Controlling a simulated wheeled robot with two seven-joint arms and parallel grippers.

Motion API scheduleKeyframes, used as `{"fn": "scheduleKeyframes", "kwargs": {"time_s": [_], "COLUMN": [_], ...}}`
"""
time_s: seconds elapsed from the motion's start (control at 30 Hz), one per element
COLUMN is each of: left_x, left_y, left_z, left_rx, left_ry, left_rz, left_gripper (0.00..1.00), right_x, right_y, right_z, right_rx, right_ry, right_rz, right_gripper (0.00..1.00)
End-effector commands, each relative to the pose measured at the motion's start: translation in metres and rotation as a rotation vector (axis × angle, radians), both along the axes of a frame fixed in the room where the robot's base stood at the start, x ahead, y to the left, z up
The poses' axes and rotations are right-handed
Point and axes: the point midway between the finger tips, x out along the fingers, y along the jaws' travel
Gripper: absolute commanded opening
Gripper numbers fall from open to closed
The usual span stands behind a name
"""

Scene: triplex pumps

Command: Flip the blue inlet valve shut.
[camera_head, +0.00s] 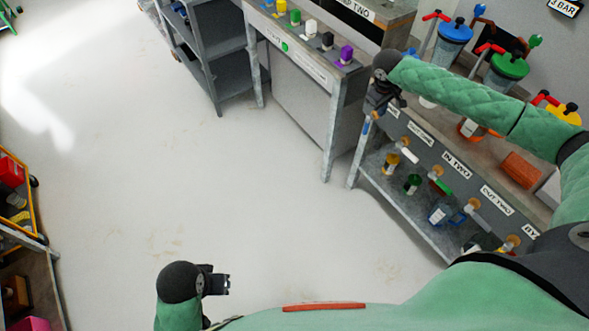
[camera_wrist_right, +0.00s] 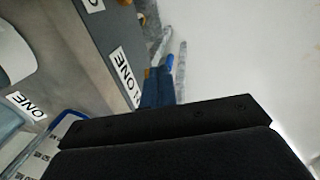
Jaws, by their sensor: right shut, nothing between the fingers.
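A blue valve handle (camera_head: 367,127) shows at the left end of the right bench's front panel, just below my right gripper (camera_head: 375,108). In the right wrist view a blue part (camera_wrist_right: 157,88) shows at the panel's edge, beyond the dark gripper body; whether it is the inlet valve's handle I cannot tell. My right gripper is shut and empty; its fingertips are partly hidden by the wrist, and contact with the handle cannot be made out. My left gripper (camera_head: 222,284) is low over the floor, away from the benches, and its finger gap is unclear.
Blue-, green- and yellow-lidded vessels stand on top near my right arm. Another bench (camera_head: 305,65) holds coloured blocks. The middle floor is clear.

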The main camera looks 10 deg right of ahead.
Motion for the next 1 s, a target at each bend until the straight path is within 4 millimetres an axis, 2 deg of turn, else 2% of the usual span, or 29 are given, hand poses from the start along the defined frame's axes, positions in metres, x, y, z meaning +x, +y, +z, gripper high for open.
{"fn": "scheduleKeyframes", "kwargs": {"time_s": [0.2,0.57,1.0], "left_x": [0.000,0.000,0.000], "left_y": [0.000,0.000,0.000], "left_z": [-0.008,-0.014,-0.014], "left_rx": [0.000,0.000,0.000], "left_ry": [0.000,0.000,0.000], "left_rz": [0.000,0.000,0.000], "left_gripper": [0.36,0.36,0.36], "right_x": [-0.002,-0.005,0.048], "right_y": [0.006,0.014,0.034], "right_z": [0.033,0.073,0.081], "right_rx": [0.000,0.001,0.062], "right_ry": [-0.002,-0.006,-0.255], "right_rz": [-0.001,0.002,0.132], "right_gripper": [0.00,0.00,0.00]}}
